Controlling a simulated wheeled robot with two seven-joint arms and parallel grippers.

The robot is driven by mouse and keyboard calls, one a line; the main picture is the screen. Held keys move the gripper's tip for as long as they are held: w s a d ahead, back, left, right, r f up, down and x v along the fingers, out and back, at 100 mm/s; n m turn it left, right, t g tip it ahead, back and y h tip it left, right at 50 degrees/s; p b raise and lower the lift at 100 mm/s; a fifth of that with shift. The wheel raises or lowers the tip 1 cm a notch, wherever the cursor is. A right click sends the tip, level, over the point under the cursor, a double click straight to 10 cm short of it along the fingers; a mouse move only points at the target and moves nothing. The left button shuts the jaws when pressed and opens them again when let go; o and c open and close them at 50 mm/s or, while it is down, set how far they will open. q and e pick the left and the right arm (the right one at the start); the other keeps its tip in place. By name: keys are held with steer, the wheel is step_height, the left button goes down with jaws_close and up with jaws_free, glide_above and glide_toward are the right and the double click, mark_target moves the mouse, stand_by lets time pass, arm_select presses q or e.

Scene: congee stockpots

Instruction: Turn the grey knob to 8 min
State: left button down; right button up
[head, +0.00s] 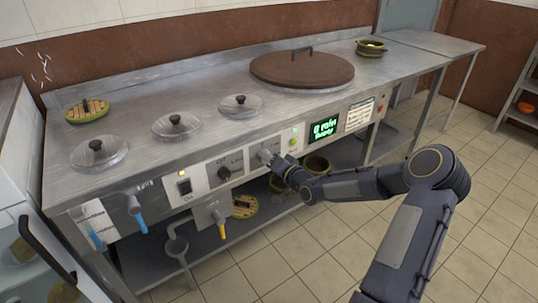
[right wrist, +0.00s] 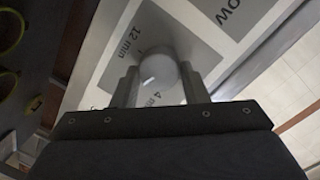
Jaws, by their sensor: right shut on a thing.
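The grey knob (right wrist: 158,78) is a rounded pale-grey piece on the counter's front panel. In the right wrist view it sits between the two fingers of my right gripper (right wrist: 160,88), which is shut on it. Labels reading "12 min" and part of a "4" show around it. The knob's pointer direction is hidden. In the head view the knob (head: 264,156) is partly covered by my right gripper (head: 277,162). The green display (head: 324,128) on the panel seems to read "8 min" with "Ready" below. My left gripper is not in view.
A green button (head: 294,141) is just right. Taps with blue and yellow handles (head: 219,222) stick out below.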

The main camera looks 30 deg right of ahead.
steer(key=shift+m+y+p, duration=0.3)
steer(key=shift+m+p, duration=0.25)
steer(key=shift+m, duration=0.55)
steer(key=shift+f, duration=0.1)
steer(key=o, duration=1)
steer(key=shift+c, duration=0.2)
steer(key=s+d+p, duration=0.1)
steer(key=s+p, duration=0.1)
steer(key=s, duration=0.5)
steer(key=shift+s+r, duration=0.35)
steer(key=shift+r, duration=0.05)
